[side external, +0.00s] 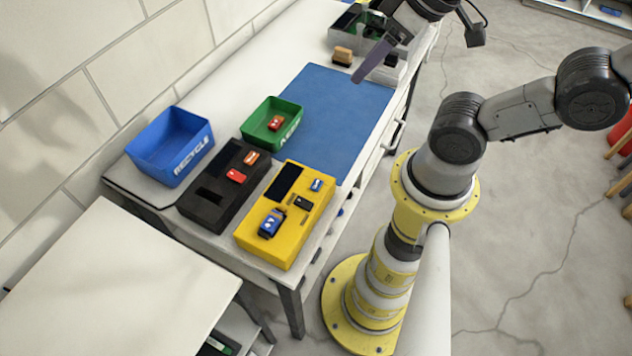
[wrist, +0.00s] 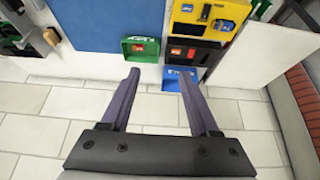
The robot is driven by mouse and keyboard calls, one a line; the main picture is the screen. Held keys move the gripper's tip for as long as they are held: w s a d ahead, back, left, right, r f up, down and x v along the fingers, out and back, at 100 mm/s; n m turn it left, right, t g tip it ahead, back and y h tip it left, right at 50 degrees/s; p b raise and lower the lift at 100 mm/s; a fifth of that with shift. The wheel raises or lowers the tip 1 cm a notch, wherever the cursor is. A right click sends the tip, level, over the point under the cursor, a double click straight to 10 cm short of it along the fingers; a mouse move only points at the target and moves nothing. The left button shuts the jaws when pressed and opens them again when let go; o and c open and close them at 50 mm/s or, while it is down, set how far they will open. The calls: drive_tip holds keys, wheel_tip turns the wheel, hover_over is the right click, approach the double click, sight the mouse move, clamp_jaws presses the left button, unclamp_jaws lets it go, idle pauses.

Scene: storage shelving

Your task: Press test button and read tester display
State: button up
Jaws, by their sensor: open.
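A yellow device (side external: 287,243) stands near the front end of the bench. It has a dark display panel (side external: 284,182), a blue block (side external: 272,222), a small blue part (side external: 316,185) and a small black part (side external: 303,202). The display looks blank. A black device (side external: 208,212) stands left of it, with a red part (side external: 236,175) and an orange part (side external: 251,158). I cannot tell which part is the test button. In the wrist view the yellow device (wrist: 221,11) is at the top. My gripper (side external: 359,76) is open and empty above the far part of the mat; its spread fingers show in the wrist view (wrist: 160,78).
A green bin (side external: 291,133) holding a red item and a blue recycle bin (side external: 183,160) stand beside the devices. The blue mat (side external: 330,105) is bare. A grey organizer (side external: 372,28) and an orange-brown block (side external: 343,56) stand at the bench's far end.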

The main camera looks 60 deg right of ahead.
clamp_jaws()
idle(1.7)
